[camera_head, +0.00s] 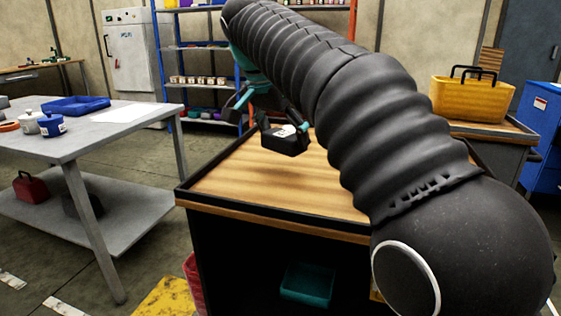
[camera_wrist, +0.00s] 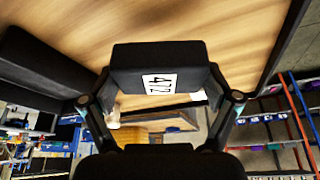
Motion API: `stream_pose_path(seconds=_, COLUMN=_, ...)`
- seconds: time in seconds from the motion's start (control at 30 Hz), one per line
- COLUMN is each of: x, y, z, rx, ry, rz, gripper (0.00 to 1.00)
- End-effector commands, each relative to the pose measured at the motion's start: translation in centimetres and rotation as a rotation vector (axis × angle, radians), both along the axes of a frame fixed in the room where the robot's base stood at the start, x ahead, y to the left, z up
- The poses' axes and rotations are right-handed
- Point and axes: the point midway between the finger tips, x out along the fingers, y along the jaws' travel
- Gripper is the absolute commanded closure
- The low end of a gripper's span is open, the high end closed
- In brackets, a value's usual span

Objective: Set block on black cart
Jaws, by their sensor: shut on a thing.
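The block (camera_wrist: 140,60) is black with a white label reading 472. My gripper (camera_wrist: 160,85) is shut on it, with a finger at each side in the wrist view. In the head view the block (camera_head: 284,143) hangs from my gripper (camera_head: 272,120) above the left part of the black cart's wooden top. The black cart (camera_head: 240,183) has a raised dark rim (camera_head: 280,226) and an open lower shelf. The block appears apart from the top, but the exact gap is hard to tell. My arm hides the right part of the cart.
A grey table (camera_head: 120,130) at left holds a blue tray (camera_head: 75,105) and small pots. A yellow basket (camera_head: 470,98) stands on a surface at right. A teal bin (camera_head: 307,284) sits on the cart's lower shelf. The visible wooden top is clear.

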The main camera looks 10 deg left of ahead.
Motion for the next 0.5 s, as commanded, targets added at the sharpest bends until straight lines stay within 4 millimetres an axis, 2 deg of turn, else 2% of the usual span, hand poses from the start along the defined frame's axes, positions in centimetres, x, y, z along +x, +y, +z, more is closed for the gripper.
stream_pose_path(seconds=0.23, x=-0.4, y=0.7, z=-1.0, rx=0.0, ry=-0.002, rz=0.003, gripper=0.79)
stream_pose_path(seconds=0.5, x=-0.7, y=1.3, z=-4.4, rx=0.001, ry=-0.003, rz=0.014, gripper=0.79)
